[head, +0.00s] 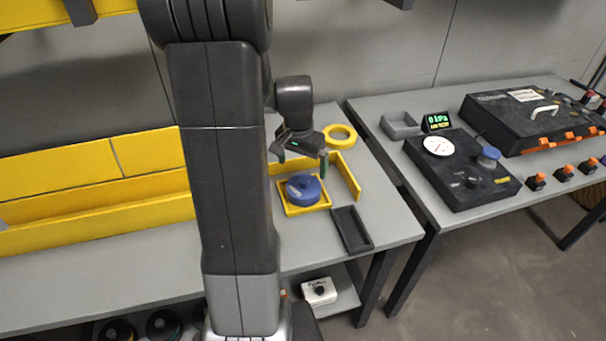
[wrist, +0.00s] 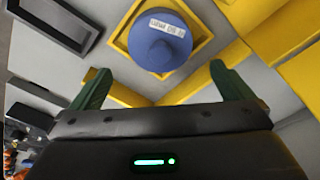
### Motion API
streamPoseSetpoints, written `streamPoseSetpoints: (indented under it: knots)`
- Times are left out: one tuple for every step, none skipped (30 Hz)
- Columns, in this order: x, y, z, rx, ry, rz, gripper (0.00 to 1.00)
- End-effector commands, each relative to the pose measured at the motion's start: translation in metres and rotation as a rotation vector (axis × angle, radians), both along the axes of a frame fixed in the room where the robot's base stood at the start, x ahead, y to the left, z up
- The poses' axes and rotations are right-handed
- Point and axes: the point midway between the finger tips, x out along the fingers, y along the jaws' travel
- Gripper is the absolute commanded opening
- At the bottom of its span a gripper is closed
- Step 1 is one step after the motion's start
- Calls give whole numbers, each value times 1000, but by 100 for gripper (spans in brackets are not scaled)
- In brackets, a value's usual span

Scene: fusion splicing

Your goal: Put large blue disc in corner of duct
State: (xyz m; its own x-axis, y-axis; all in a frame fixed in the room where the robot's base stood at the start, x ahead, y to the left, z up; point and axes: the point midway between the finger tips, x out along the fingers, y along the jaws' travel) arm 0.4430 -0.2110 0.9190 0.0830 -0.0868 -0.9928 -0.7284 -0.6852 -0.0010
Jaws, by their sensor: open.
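The large blue disc (head: 303,190) sits in a square yellow frame (head: 290,210) on the grey table. In the wrist view the blue disc (wrist: 157,42) has a white label and a round knob, and the yellow frame (wrist: 200,52) surrounds it. The yellow duct (head: 345,172) forms a corner behind and to the right of the disc. My gripper (head: 301,166) is open and empty above the disc. Its green fingers (wrist: 165,85) stand apart in the wrist view, with the disc ahead of them. My arm covers part of the table in the head view.
A dark open tray (head: 351,230) lies right of the disc near the table edge. A yellow ring (head: 340,135) lies behind the duct corner. A long yellow duct (head: 100,225) runs along the left. A second table (head: 460,215) at right carries a gauge box (head: 460,175).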

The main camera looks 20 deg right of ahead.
Motion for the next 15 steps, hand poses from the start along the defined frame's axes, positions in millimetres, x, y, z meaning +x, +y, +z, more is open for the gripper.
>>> streamPoseSetpoints:
  knots:
    - [0,0,9,-2,-4,0,100]
    - [0,1,13,-1,-4,0,100]
    - [0,1,17,-2,-4,0,100]
    - [-1,1,20,-2,-3,0,100]
    - [-1,2,22,-1,-2,0,100]
    - [-2,2,24,0,-1,1,100]
    - [-2,2,25,-1,-1,1,100]
    - [-2,2,26,-1,-1,1,100]
    - [-2,2,27,-1,-1,1,100]
    - [-2,2,28,0,0,1,100]
    - [-2,2,28,0,0,1,100]
    - [-2,2,28,0,0,1,100]
    - [-2,2,28,0,0,1,100]
    - [-2,2,28,0,0,1,100]
    - [-2,2,28,0,0,1,100]
